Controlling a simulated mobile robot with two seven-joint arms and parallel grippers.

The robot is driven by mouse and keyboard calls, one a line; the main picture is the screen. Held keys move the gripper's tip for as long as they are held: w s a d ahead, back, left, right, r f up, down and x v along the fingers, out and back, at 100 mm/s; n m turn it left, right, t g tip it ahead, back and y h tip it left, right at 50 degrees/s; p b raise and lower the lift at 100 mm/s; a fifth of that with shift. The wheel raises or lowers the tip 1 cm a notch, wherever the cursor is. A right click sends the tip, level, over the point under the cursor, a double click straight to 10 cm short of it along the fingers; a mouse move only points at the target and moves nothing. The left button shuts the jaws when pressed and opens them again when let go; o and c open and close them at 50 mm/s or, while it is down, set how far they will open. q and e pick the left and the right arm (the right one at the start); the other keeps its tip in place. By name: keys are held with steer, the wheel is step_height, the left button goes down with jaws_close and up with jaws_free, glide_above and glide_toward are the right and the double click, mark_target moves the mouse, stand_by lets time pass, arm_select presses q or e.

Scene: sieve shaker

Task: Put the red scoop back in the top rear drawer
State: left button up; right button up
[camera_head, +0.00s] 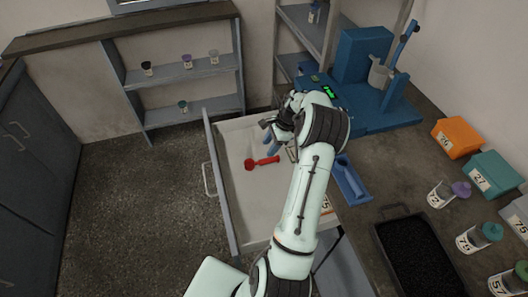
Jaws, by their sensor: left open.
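The red scoop (262,162) lies on the floor of an open, pale-lined drawer (237,205). The drawer is pulled out to the left from under the counter, with its handle on the left side. My left gripper (270,137) is open, just above and behind the scoop in the picture, and appears apart from it. My left forearm hides the right part of the drawer. My right gripper is not in view.
A blue machine (365,80) stands on the counter at the back. A blue tray (350,180), a black tray (425,250), orange (457,137) and teal (494,174) boxes and several labelled jars are to the right. Open floor (140,210) lies left of the drawer.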

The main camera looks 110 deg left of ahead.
arm_select(q)
steer(key=v, duration=0.4)
steer(key=shift+f, duration=0.1)
stand_by(0.5)
